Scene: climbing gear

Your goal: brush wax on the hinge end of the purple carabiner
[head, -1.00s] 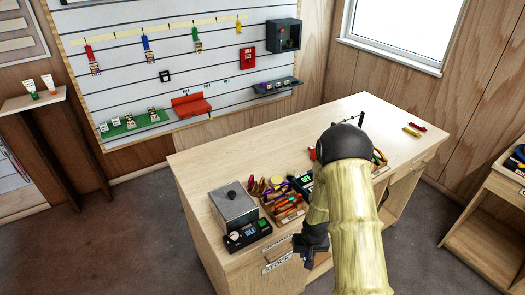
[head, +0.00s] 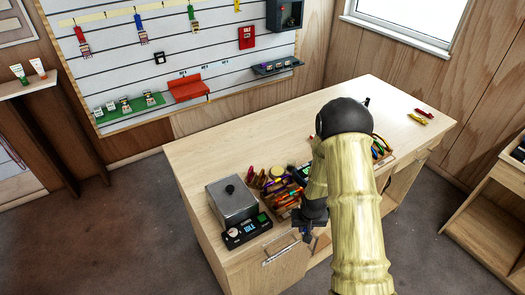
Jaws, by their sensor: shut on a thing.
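My gripper (head: 308,234) hangs at the desk's front edge, right of the wax heater; its fingers are small and dark here. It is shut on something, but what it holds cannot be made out. A thin pale bar (head: 281,253) shows just left of the fingertips, against the desk front; I cannot tell whether it is held. A small purple piece (head: 271,184) lies among coloured gear in the wooden tray (head: 268,206); I cannot tell whether it is the purple carabiner. No brush is clearly visible. My arm hides part of the desk.
A grey lidded metal box (head: 232,201) stands on the desk (head: 200,150) at left, with a black control unit (head: 246,230) reading IDLE before it. Red and yellow pieces (head: 420,117) lie at the far right. The desk's back left is clear.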

